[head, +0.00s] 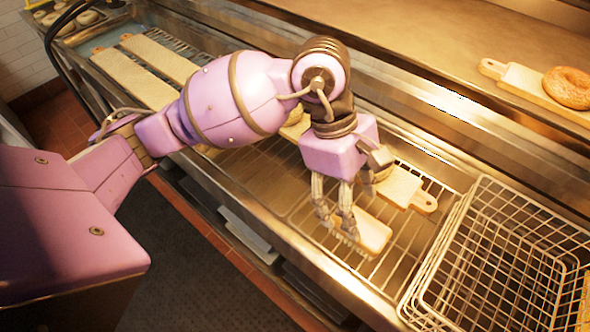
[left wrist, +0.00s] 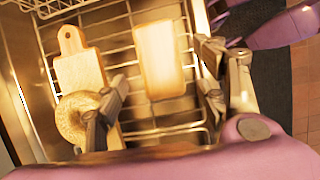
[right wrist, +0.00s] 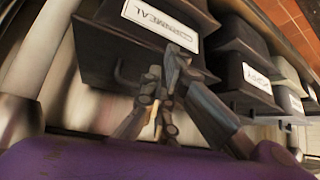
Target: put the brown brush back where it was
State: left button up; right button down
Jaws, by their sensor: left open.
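A pale tan wooden block with a bristly lower edge, which looks like the brush (head: 372,234), lies on the wire rack (head: 285,190) in the head view. My left gripper (head: 337,226) is just above its near left end, fingers pointing down. In the left wrist view the block (left wrist: 158,60) lies beyond and between the open fingers (left wrist: 162,88), with nothing visibly gripped. Whether a fingertip touches it is unclear. My right gripper (right wrist: 160,100) shows only in the right wrist view, fingertips close together, in front of dark bins; its jaw state is unclear.
A handled wooden board (left wrist: 80,72) lies beside the block, with a bagel (left wrist: 72,122) at its end. Wire baskets (head: 495,255) stand to the right. Another board (head: 525,82) with a bagel (head: 568,87) is on the upper counter. Labelled bins (right wrist: 150,35) are below.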

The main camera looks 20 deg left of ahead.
pick_arm(q)
jog(key=v, duration=0.5)
jog(key=shift+r, duration=0.15)
jog(key=shift+d, duration=0.1)
dwell(1.5)
